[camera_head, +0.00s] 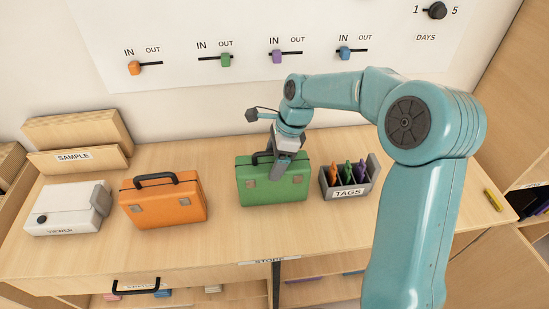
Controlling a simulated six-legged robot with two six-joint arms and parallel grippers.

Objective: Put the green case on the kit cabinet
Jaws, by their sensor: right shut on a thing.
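The green case (272,190) stands upright on the wooden counter, between the orange case and the tags box. My right gripper (278,160) reaches down over its top and is shut on it at the handle. The gripper hides part of the handle and the upper right of the case. The case appears to rest on the counter. My left gripper is not in view. I cannot tell which piece of furniture is the kit cabinet.
An orange case (163,203) and a white viewer (66,212) stand to the left. A tags box (349,184) with coloured tags is close on the right. A sample box (75,160) is at the back left. A wall panel (250,35) with sliders stands behind. The counter's front strip is clear.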

